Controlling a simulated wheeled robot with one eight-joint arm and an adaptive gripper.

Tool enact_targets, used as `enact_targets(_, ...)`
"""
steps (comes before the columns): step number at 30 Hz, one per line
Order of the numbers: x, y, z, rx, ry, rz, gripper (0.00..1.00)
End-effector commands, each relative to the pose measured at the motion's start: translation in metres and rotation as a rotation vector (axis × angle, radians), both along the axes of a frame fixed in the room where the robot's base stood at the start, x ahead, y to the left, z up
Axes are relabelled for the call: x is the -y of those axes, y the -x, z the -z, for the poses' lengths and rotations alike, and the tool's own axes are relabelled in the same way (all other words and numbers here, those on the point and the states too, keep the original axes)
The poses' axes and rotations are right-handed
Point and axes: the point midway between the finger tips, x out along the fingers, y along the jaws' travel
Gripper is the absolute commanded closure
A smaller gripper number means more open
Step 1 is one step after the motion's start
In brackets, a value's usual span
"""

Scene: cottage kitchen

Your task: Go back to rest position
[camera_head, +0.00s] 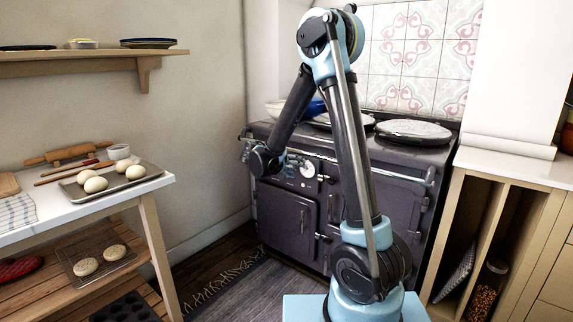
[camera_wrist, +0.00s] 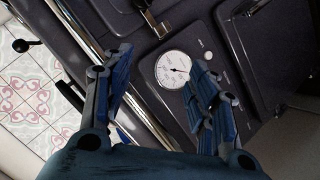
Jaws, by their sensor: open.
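My gripper (camera_wrist: 158,95) is open and empty in the wrist view, its two blue fingers apart with the stove front behind them. A round white dial (camera_wrist: 173,69) on the stove shows between the fingers. In the head view my arm rises from its base, bends at the top and comes down to the left, so that my gripper (camera_head: 292,160) hangs in front of the dark stove (camera_head: 288,212). Small fingertip detail is hard to make out there.
At left, a table (camera_head: 158,183) holds a tray (camera_head: 150,172) with several dough balls, a rolling pin (camera_head: 68,152) and a small bowl (camera_head: 118,152). A wall shelf (camera_head: 90,66) is above it. A wooden cabinet (camera_head: 508,172) stands right. A rug (camera_head: 240,290) lies on the floor.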

Motion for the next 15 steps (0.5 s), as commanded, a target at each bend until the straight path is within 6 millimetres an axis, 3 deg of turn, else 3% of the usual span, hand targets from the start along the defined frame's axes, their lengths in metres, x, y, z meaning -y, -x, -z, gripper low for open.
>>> enact_targets(3,0.030,0.018,-0.010,-0.062,-0.032,0.016,0.47)
enact_targets(15,0.107,0.092,-0.027,-0.253,-0.158,0.038,0.47)
